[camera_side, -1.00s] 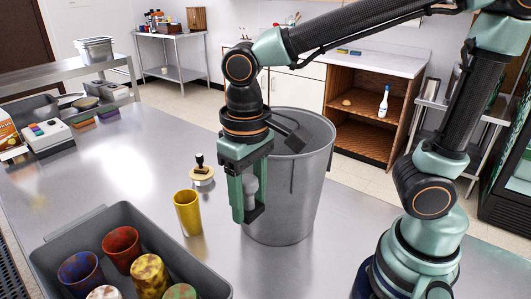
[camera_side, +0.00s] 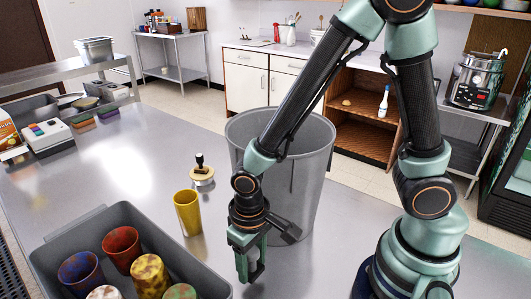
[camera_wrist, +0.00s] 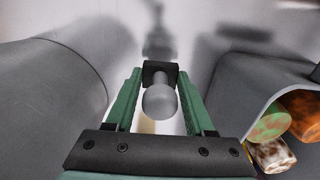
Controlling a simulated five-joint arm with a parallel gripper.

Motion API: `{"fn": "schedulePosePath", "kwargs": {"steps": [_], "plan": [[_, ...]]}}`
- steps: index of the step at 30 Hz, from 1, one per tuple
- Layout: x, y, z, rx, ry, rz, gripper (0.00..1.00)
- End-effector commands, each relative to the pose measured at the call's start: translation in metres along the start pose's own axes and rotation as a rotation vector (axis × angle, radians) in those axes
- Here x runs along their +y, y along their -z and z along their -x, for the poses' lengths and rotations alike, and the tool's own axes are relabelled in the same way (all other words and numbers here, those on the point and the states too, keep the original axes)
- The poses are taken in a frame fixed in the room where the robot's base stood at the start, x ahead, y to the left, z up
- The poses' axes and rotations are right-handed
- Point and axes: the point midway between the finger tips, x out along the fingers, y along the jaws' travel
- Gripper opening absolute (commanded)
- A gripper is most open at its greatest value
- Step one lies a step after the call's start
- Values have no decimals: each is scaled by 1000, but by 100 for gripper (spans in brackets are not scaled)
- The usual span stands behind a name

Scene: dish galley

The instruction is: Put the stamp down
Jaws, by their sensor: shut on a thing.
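The stamp (camera_wrist: 160,102) has a round grey knob and a dark block at its far end. It sits between the two green fingers of my gripper (camera_wrist: 160,80) in the wrist view. My gripper (camera_side: 249,273) is shut on it and points down over the steel counter, in front of the large grey bin and right of the grey tub. The fingers hide most of the stamp in the side view. I cannot tell whether the stamp touches the counter.
The grey bin (camera_side: 310,185) stands close behind my gripper. The grey tub (camera_side: 50,259) holds several coloured cups. A yellow cup (camera_side: 187,214) and a small black-handled item on a pale round base (camera_side: 202,174) stand on the counter (camera_side: 120,170). The left middle is clear.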

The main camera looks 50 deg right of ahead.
Motion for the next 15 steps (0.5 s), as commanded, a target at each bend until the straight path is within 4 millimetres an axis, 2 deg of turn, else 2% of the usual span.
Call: {"fn": "schedulePosePath", "kwargs": {"steps": [8,15], "plan": [[0,-1,-29,-4,-2,0,0],[0,0,-33,0,0,0,0]]}}
